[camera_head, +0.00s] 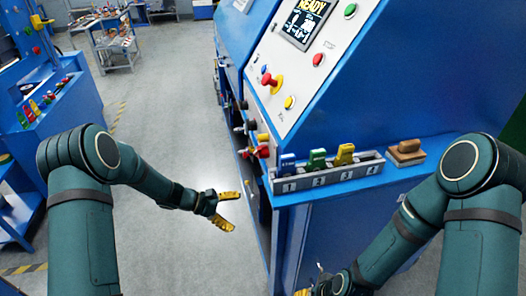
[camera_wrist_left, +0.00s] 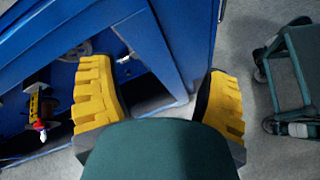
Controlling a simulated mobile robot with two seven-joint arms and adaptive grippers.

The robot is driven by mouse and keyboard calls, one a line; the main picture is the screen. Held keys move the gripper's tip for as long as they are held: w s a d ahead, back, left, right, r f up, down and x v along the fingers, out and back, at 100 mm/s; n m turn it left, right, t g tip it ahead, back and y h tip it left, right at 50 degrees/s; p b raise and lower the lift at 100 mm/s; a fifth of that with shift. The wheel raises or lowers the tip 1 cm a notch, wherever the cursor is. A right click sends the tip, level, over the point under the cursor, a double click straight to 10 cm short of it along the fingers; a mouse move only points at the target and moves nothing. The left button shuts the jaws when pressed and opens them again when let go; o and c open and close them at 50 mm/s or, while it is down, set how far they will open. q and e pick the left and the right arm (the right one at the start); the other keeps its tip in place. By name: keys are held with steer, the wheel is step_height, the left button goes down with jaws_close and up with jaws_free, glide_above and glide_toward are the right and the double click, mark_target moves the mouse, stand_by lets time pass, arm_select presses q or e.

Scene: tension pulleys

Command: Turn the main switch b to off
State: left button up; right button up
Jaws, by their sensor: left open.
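A red and yellow switch (camera_head: 256,151) sticks out from the side of the blue machine in the head view. A yellow and red part, likely the same switch, shows at the left of the left wrist view (camera_wrist_left: 40,110). No letter b is readable, so I cannot tell if it is main switch b. My left gripper (camera_head: 235,211) is open and empty, below and left of the switch and apart from it. Its two yellow fingers frame the left wrist view (camera_wrist_left: 160,95). My right gripper (camera_head: 308,288) is mostly cut off at the bottom edge; its jaws are unclear.
The sloped control panel (camera_head: 300,62) has a screen, round buttons and a red-yellow lever (camera_head: 271,82). A numbered rack (camera_head: 325,177) holds blue, green and yellow pieces, beside a brown block (camera_head: 406,152). The grey floor (camera_head: 165,120) left of the machine is clear.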

mark_target(254, 154)
arm_select(q)
steer(key=w+a+r+n+t+h, duration=0.1)
steer(key=w+a+r+t+h, duration=0.1)
steer(key=w+r, duration=0.35)
steer(key=w+a+r+t+h, duration=0.3)
steer(key=r, duration=0.5)
steer(key=x, duration=0.4)
steer(key=b+x, duration=0.1)
steer(key=x, duration=0.4)
steer(key=f+x, duration=0.1)
steer(key=x, duration=0.3)
steer(key=shift+s+d+b, duration=0.2)
steer(key=shift+d+b, duration=0.15)
jaws_close()
